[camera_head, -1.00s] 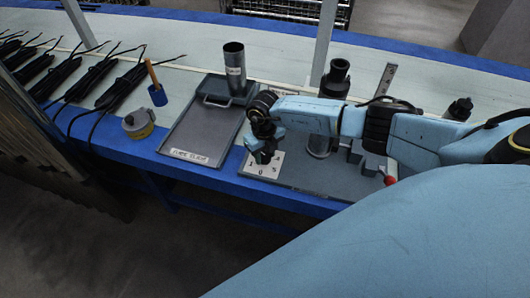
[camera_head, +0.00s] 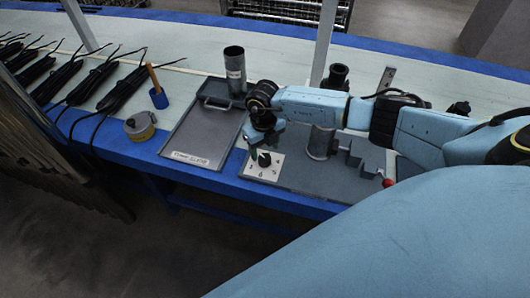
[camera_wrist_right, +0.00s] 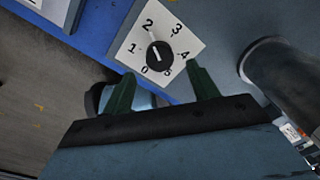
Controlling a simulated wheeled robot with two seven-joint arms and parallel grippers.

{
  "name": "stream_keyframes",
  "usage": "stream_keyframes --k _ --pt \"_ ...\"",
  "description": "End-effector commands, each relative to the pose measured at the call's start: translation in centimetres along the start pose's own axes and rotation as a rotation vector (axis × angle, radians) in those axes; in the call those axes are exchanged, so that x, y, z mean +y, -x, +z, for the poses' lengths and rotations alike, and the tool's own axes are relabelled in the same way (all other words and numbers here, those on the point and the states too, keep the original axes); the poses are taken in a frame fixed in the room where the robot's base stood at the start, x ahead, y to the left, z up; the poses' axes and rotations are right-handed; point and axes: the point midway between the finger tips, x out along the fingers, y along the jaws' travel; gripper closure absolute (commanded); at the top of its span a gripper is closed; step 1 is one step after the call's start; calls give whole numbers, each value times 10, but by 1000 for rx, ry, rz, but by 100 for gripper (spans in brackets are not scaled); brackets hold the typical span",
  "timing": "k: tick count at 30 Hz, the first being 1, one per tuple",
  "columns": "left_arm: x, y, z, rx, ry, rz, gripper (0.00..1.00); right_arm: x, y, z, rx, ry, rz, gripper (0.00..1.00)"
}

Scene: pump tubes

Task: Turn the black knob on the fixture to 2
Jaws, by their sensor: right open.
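My right gripper (camera_wrist_right: 160,78) is open and empty. In the right wrist view its two green fingers stand apart, with the knob beyond their tips and not gripped. In the head view the right gripper (camera_head: 260,147) is over the back of the dial plate (camera_head: 263,174), partly hiding it. My left gripper is not in view.
The dark fixture base (camera_head: 310,182) carries a grey cylinder (camera_head: 320,143), stepped grey blocks (camera_head: 362,157) and a red ball (camera_head: 388,182). A grey tray (camera_head: 200,137) lies to the left, with a metal cup (camera_head: 235,68) behind. A tape-like round item (camera_head: 140,126) stands farther left.

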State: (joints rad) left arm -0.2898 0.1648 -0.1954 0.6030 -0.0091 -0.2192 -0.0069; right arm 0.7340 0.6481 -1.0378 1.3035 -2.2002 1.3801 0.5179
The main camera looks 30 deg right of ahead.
Motion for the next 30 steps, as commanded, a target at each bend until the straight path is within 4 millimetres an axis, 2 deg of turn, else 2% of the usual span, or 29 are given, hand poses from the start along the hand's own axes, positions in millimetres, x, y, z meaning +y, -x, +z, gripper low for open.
stream_keyframes --k 1,6,12,17,30 --pt "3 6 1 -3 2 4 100 -1 16 0 -2 2 -1 41" --pt "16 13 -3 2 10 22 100 -1 53 0 -2 1 -1 41" --pt "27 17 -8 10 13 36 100 -1 81 0 -1 0 -1 41" --pt "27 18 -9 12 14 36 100 0 88 0 1 -1 -1 41" --pt "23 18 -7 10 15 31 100 0 88 0 1 -1 -1 41"
